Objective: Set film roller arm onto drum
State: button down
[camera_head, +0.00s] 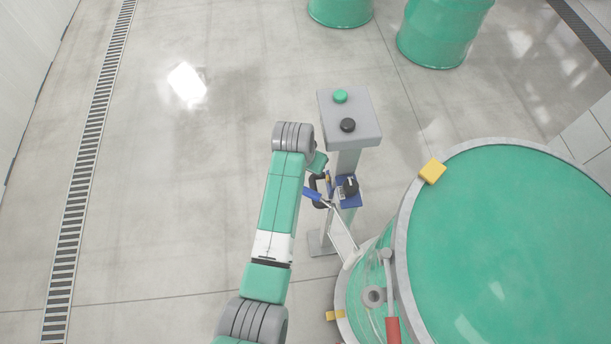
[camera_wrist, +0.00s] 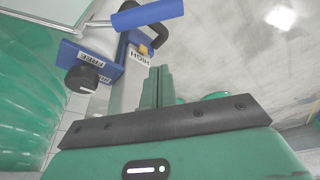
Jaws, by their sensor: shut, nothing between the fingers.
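The large green drum (camera_head: 510,240) fills the right of the head view, with a grey rim. What looks like the film roller arm (camera_head: 341,232) is a pale flat bar with a blue handle (camera_head: 312,194), running from the grey post down to the drum's near-left edge. In the wrist view the blue handle (camera_wrist: 147,14) lies beyond my fingertips, apart from them. My gripper (camera_wrist: 158,84) is shut and empty, its green fingers together. In the head view my gripper (camera_head: 319,163) is partly hidden behind my wrist, close by the post and above the handle.
A grey pedestal (camera_head: 362,135) carries green and black buttons. A blue bracket with a black knob (camera_head: 349,187) sits on the post; the wrist view shows labels HIGH and FREE there. A red-handled lever (camera_head: 392,328) and yellow blocks (camera_head: 432,171) are at the drum. Floor at left is clear.

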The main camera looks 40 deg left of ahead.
jog(key=b+x, duration=0.4)
jog(key=x, duration=0.6)
jog(key=shift+f, duration=0.25)
jog(key=s, duration=0.1)
jog(key=s+d+r+p, duration=0.1)
jog(key=s+p, duration=0.1)
jog(key=shift+s+d+r, duration=0.15)
jog(key=shift+s+r, duration=0.05)
jog(key=shift+s, duration=0.2)
